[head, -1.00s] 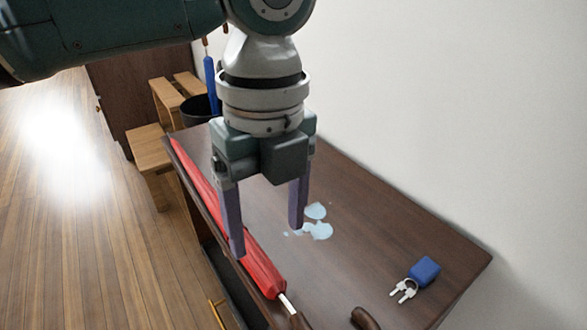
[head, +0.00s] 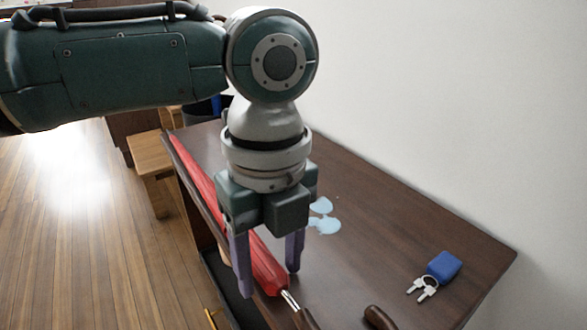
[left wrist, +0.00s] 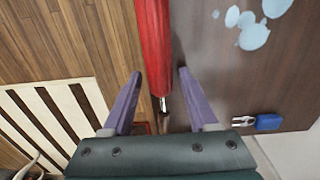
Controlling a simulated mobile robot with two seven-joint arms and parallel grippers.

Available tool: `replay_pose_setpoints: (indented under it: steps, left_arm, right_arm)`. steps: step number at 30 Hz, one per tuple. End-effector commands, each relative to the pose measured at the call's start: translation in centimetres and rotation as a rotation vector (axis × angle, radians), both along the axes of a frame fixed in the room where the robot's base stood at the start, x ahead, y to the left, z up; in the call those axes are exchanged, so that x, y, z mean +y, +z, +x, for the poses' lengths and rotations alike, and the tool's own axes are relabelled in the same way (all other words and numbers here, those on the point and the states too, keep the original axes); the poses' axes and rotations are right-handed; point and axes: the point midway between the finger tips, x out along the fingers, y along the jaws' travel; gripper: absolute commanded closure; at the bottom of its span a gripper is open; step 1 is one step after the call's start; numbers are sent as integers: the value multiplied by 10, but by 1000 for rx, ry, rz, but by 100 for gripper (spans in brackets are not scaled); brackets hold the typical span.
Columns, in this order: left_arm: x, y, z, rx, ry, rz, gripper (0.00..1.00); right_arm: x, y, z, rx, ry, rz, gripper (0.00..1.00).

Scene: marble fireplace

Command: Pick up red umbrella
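The red umbrella (head: 263,268) lies closed along the left edge of the dark wooden table top (head: 420,240). Its silver shaft and brown handle point to the near end. It also shows in the left wrist view (left wrist: 153,45), running between the fingers. My left gripper (head: 270,280) points down with its two purple fingers apart, one on each side of the umbrella near its handle end. The left wrist view also shows this gripper (left wrist: 159,73) open, with nothing clamped. I cannot tell how far above the table the fingertips are. My right gripper is not in view.
A blue padlock-like object with keys (head: 444,266) lies at the table's right. Pale blue puddles (head: 324,225) lie mid-table. A brown curved object (head: 379,318) is at the near edge. A wooden stool (head: 152,155) stands beyond the left edge; a wall bounds the right.

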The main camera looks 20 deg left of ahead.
Motion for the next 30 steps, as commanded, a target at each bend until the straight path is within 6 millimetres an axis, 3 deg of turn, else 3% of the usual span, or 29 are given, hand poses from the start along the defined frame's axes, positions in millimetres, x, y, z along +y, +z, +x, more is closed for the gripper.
replay_pose_setpoints:
  steps: [2,15,30]
  left_arm:
    - [0,0,0,0,0,0,51]
    - [0,0,0,0,0,0,100]
    - [0,3,0,-1,0,-1,100]
  right_arm:
    - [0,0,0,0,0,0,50]
    - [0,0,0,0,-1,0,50]
    - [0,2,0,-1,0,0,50]
